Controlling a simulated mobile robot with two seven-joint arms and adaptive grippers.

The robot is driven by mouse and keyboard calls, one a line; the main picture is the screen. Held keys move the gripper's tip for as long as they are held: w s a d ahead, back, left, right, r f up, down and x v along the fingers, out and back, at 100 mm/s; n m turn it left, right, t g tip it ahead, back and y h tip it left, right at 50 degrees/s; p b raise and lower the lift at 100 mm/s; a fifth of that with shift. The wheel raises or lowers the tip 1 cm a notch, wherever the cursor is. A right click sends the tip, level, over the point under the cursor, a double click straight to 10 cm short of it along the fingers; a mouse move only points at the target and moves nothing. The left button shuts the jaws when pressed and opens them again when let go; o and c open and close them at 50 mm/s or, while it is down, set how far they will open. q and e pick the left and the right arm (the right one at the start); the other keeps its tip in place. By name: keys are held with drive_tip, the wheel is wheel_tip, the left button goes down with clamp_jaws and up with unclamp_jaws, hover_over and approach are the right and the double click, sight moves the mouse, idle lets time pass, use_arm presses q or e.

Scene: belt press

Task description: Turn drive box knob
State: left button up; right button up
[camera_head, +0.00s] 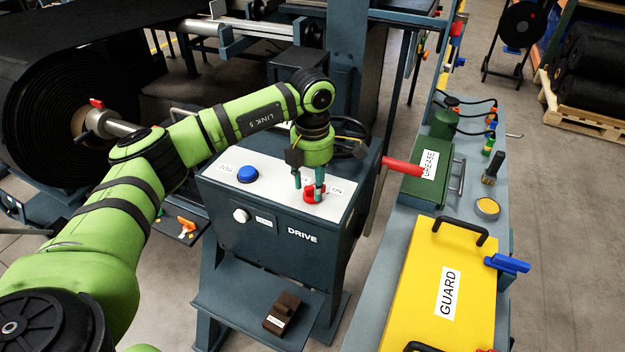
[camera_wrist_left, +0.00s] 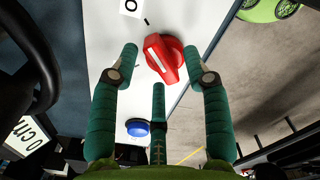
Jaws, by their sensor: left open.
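The drive box (camera_head: 270,232) is dark blue-grey with a white top panel. Its red knob (camera_head: 312,196) sits at the right part of that panel, partly covered by my gripper in the head view. In the left wrist view the red knob (camera_wrist_left: 165,57) shows whole, with a pale line on its raised grip. My left gripper (camera_head: 309,189) points down over the knob. Its green fingers (camera_wrist_left: 165,75) are spread open, two at the sides and one below the knob in the wrist view. I cannot tell whether any finger touches it. My right gripper is in neither view.
A blue button (camera_head: 247,174) is on the same panel, left of the knob. A black handwheel (camera_head: 351,141) stands close behind my gripper. A red handle (camera_head: 402,166) juts out at the right. A green grease box (camera_head: 420,180) and yellow guard (camera_head: 440,280) lie on the right bench.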

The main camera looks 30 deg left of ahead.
sight(313, 185)
use_arm(q)
wheel_tip(313, 185, up, 12)
idle(0.4)
idle(0.4)
